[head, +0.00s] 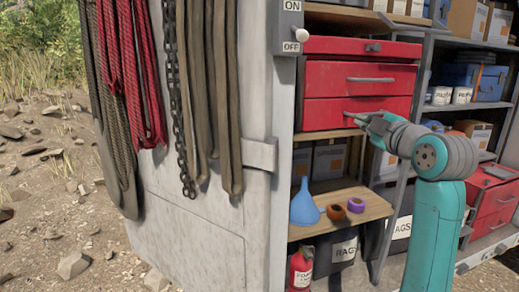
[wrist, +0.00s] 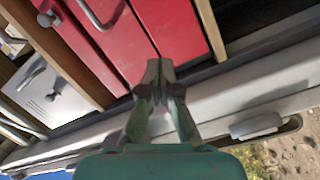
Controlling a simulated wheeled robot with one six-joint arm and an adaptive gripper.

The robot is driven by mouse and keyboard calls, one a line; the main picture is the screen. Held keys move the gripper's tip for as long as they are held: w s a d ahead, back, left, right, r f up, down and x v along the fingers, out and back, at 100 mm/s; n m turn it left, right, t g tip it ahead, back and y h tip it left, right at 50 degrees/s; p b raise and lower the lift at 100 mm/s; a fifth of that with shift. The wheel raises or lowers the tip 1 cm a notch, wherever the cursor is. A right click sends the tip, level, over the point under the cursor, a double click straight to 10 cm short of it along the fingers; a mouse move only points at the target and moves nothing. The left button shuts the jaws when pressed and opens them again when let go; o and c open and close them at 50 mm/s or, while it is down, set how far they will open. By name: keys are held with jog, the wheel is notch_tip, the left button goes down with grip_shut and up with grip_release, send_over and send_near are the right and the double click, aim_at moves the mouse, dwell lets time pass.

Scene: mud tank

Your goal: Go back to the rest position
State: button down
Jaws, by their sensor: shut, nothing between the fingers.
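My gripper (head: 366,118) shows in the head view in front of the lower drawer of the red toolbox (head: 330,113), close to its handle. In the wrist view my gripper (wrist: 160,68) has its two fingers together, with nothing between them. The red drawers (wrist: 178,25) lie beyond the fingertips in that view. Whether the fingertips touch the drawer front cannot be told. The drawers look closed in the head view. My teal arm rises at the right of the head view.
Below the toolbox a wooden shelf (head: 370,206) holds a blue funnel (head: 304,205), an orange-brown ring (head: 336,212) and a purple ring (head: 356,205). A fire extinguisher (head: 301,268) stands lower. A switch panel (head: 290,28) and hanging ropes (head: 225,90) are on the left. Open ground lies further left.

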jog(key=s+a+f+m+h, duration=0.1)
jog(key=s+f+m, duration=0.15)
jog(key=f, duration=1.05)
jog(key=s+a+f+m+h, duration=0.1)
jog(key=s+f+m, duration=0.15)
jog(key=f, duration=1.05)
jog(key=s+a+f+m+g+h, duration=0.15)
jog(key=s+f+m, duration=0.25)
jog(key=s+f, duration=1.2)
jog(key=s+a+f+m, duration=0.15)
jog(key=s+f, duration=0.35)
jog(key=s, duration=0.5)
jog(key=s+a+f+m, duration=0.1)
jog(key=s+f+m, duration=0.1)
jog(key=s+f, duration=0.65)
jog(key=s+r+m, duration=0.1)
jog(key=s+r, duration=0.2)
jog(key=s, duration=0.7)
jog(key=s+r+m+g, duration=0.1)
jog(key=s+r, duration=0.2)
jog(key=s, duration=0.7)
jog(key=shift+s+a+r, duration=0.35)
jog(key=shift+s+r, duration=0.05)
jog(key=shift+g, duration=0.25)
